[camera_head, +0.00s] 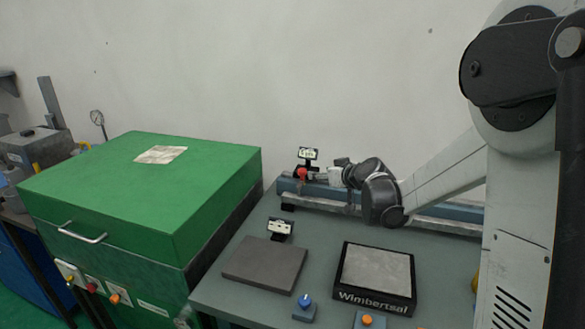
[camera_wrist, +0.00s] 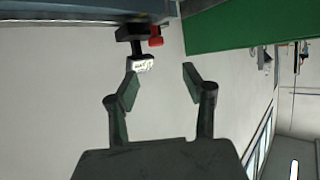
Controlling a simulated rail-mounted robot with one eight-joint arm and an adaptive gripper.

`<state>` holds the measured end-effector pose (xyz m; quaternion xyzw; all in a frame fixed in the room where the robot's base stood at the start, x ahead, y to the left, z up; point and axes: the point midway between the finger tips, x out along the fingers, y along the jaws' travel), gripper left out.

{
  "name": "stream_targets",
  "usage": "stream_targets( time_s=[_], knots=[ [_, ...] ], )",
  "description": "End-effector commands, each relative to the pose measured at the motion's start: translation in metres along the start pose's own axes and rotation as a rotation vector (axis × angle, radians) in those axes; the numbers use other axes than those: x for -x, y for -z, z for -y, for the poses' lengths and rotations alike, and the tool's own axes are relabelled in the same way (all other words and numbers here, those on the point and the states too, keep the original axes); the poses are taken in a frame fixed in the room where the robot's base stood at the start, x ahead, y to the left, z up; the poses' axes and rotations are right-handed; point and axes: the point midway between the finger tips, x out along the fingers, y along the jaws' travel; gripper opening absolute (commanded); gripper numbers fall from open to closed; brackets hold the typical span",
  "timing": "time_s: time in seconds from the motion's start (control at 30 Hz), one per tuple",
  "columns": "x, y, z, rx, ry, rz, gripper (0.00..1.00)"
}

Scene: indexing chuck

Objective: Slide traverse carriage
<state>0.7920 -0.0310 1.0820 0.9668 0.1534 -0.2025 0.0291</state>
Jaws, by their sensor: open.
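A blue-grey rail (camera_head: 440,222) runs along the back of the bench, and it crosses the top of the wrist view (camera_wrist: 70,10). A small red part (camera_head: 303,173) sits at the rail's left end below a small white sign (camera_head: 308,153). In the wrist view, the red part (camera_wrist: 156,37) is beside a dark block (camera_wrist: 131,33), with the sign (camera_wrist: 140,64) near one fingertip. I cannot tell which part is the carriage. My gripper (camera_wrist: 158,76) is open, with only bare wall showing between its fingers. In the head view, my wrist hides part of the rail.
A large green-lidded box (camera_head: 140,185) stands left of the bench, close to the rail's left end. A dark plate (camera_head: 265,264), a black-framed tray (camera_head: 374,275) and blue (camera_head: 304,302) and orange (camera_head: 367,320) buttons occupy the bench front.

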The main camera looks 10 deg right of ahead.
Motion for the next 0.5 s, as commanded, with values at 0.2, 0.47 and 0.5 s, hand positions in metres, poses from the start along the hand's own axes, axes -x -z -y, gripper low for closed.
stream_targets(
  time_s=[0.2, 0.47, 0.5],
  knots=[
    [-0.013, -0.003, -0.009, 0.006, -0.005, -0.019, 0.45],
    [-0.042, -0.003, -0.008, 0.005, -0.003, -0.019, 0.45],
    [-0.049, -0.002, -0.008, 0.006, -0.003, -0.019, 0.45]
  ],
)
